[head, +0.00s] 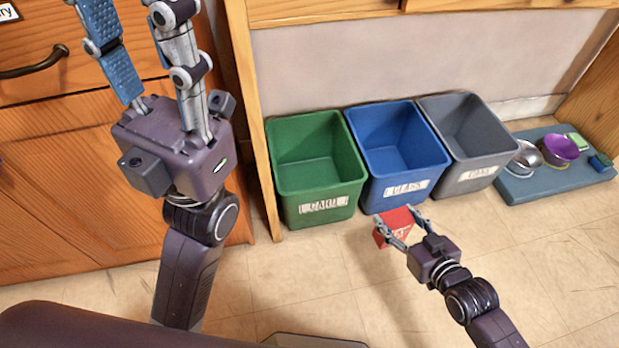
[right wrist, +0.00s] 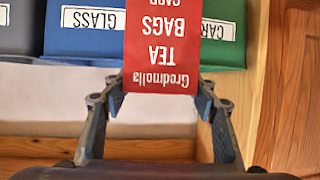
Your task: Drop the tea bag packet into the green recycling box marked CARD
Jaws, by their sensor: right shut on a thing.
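The red tea bag packet (head: 394,222) is between the fingers of my right gripper (head: 400,226), which is shut on it. In the right wrist view the packet (right wrist: 162,55) shows upside-down white lettering, with a finger at each side. The green box marked CARD (head: 318,160) stands on the floor at the left of a row of boxes, upright and empty inside. The packet is in front of the blue box, to the right of the green box and apart from it. My left gripper (head: 143,45) is raised at upper left, fingers spread, empty; its tips are partly cut off.
A blue GLASS box (head: 402,145) and a grey CANS box (head: 467,135) stand right of the green one. A blue mat (head: 540,188) with bowls lies at far right. A wooden post (head: 258,130) borders the green box's left. The floor in front is clear.

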